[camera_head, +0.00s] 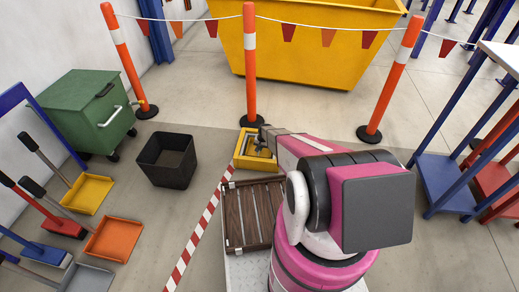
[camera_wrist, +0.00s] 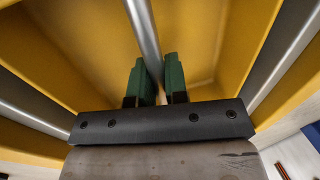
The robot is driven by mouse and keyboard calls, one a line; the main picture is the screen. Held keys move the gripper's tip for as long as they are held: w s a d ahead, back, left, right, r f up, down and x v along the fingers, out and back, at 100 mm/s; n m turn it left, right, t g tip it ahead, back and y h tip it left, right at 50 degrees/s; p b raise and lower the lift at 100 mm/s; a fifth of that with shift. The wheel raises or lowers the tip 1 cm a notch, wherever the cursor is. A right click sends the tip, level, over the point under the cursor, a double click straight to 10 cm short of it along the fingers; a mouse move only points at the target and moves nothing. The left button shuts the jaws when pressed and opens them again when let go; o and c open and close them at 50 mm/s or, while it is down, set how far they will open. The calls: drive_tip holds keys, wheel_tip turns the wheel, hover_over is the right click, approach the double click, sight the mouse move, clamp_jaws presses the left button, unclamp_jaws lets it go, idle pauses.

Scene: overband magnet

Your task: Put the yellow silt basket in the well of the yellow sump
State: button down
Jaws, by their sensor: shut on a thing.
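In the wrist view my gripper (camera_wrist: 154,78) has green fingertips, closed on a thin grey metal bar. Yellow walls surround them, and I take the bar and walls to be those of the yellow silt basket (camera_wrist: 205,50). In the head view a small square yellow box (camera_head: 241,160) lies beyond the brown slatted rack, with my gripper (camera_head: 262,145) over its opening. My arm and wrist cover its right side. I cannot tell the basket from the yellow sump there, nor how deep the basket sits.
The brown slatted rack (camera_head: 237,225) lies just in front of the yellow box. Orange posts (camera_head: 250,70) with a flag line stand behind, before a large yellow skip (camera_head: 320,45). A black bin (camera_head: 167,165) and green wheeled box (camera_head: 98,112) are left; blue stands (camera_head: 447,180) are right.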

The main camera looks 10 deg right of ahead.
sight(263, 153)
drive_tip(key=shift+f, duration=0.15)
drive_tip(key=c, duration=1.1)
unclamp_jaws()
wheel_tip(263, 153, up, 14)
drive_tip(key=s+d, duration=0.2)
drive_tip(key=s+r+n, duration=0.1)
drive_tip(key=s+r, duration=1.1)
drive_tip(key=s+a+r+n+h, duration=0.1)
drive_tip(key=s+r, duration=1)
drive_tip(key=r, duration=0.2)
drive_tip(key=s+a+r+n+h, duration=0.1)
drive_tip(key=s+r, duration=1.1)
drive_tip(key=shift+s+r+n+g, duration=0.3)
